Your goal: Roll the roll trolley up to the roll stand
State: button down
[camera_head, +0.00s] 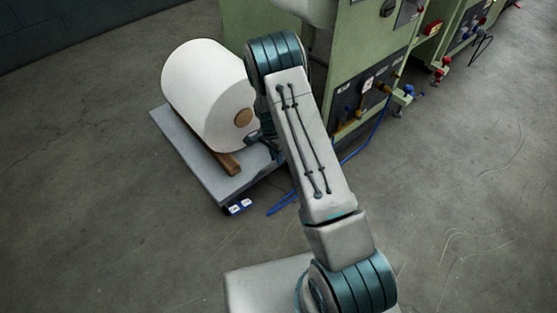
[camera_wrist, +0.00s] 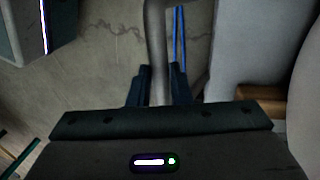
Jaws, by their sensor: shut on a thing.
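The roll trolley (camera_head: 185,160) is a low grey platform on the floor at the left of the head view. A large white roll (camera_head: 200,85) with a brown core lies on it in wooden chocks (camera_head: 229,164). The roll stand appears to be the green machine (camera_head: 362,55) just behind and to the right of the trolley; their exact gap is hidden by my arm. In the wrist view my gripper (camera_wrist: 160,74) is shut on an upright grey tube (camera_wrist: 156,35), seemingly the trolley's handle. The trolley's deck (camera_wrist: 245,45) is right of it. In the head view the gripper is mostly hidden.
Blue hoses (camera_head: 368,142) hang from the machine and run over the floor beside the trolley. Another green cabinet with red knobs (camera_head: 438,72) stands farther right. The concrete floor is bare at left and right. A dark wall (camera_head: 60,35) is at the upper left.

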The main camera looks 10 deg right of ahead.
jog(key=shift+d, duration=0.15)
jog(key=c, duration=1.3)
grip_release()
jog(key=shift+d, duration=0.1)
jog(key=shift+w+r, duration=0.1)
jog(key=r+p, duration=0.1)
jog(key=r, duration=0.3)
jog(key=w+a+r+p, duration=0.1)
jog(key=r, duration=0.4)
jog(key=w+r+p, duration=0.1)
jog(key=r+p, duration=0.1)
jog(key=r, duration=0.2)
jog(key=shift+w+a+r, duration=0.2)
